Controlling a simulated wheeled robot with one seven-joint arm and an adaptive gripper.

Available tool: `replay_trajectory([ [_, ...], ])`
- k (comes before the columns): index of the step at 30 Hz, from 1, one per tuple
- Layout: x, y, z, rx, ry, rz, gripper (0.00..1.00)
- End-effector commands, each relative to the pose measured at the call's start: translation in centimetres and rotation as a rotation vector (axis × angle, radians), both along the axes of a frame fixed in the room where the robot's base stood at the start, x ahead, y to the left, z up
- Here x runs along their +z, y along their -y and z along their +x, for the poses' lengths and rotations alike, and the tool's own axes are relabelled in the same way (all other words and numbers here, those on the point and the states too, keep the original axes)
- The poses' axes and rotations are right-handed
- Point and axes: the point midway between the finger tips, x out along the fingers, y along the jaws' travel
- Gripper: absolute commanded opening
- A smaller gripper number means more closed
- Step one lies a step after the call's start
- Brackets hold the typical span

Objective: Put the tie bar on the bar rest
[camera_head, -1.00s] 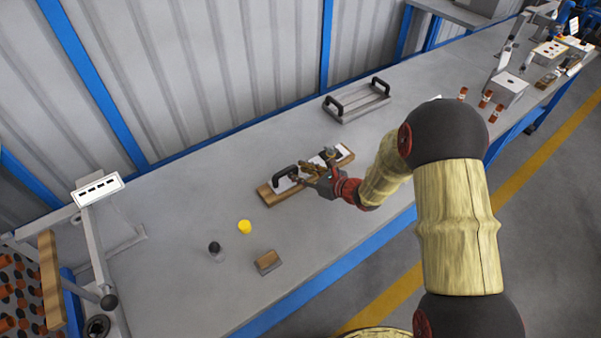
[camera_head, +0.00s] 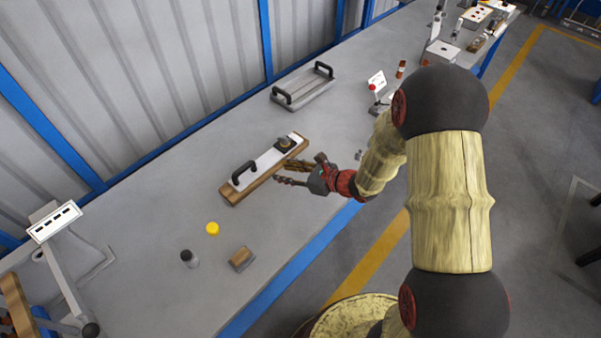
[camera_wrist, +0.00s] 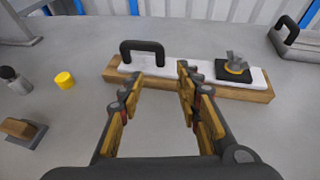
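I take the pale flat bar with a black arched handle as the tie bar (camera_head: 268,160); it also shows in the wrist view (camera_wrist: 204,70). It lies flat along a long wooden block, which I take as the bar rest (camera_head: 234,195), seen also in the wrist view (camera_wrist: 252,96). A dark fitting with a knob (camera_wrist: 234,68) sits at the bar's right end. My gripper (camera_head: 284,174) is open and empty, just on the near side of the block. In the wrist view its spread fingers (camera_wrist: 160,78) point at the bar and hide part of the block's front.
A grey tray with two black handles (camera_head: 303,88) stands behind. A small white sign (camera_head: 377,81) stands to the right. Bare tabletop surrounds the block.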

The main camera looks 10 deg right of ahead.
Motion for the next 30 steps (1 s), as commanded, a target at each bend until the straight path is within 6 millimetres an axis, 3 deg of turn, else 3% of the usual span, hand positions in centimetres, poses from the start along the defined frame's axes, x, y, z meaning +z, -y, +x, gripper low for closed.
replay_trajectory([
  [4,0.8,-0.4,-0.3,0.031,0.017,-0.015,0.34],
  [8,4.8,-2.7,-2.1,0.189,0.103,-0.099,0.34],
  [12,10.4,-5.6,-7.2,0.485,0.263,-0.288,0.34],
  [17,14.7,-6.2,-14.2,0.827,0.449,-0.573,0.34],
  [20,16.6,-5.0,-18.2,1.022,0.556,-0.775,0.34],
  [24,18.6,-1.4,-22.8,1.270,0.684,-1.091,0.34],
  [30,21.9,5.0,-26.6,1.530,0.782,-1.540,0.34],
])
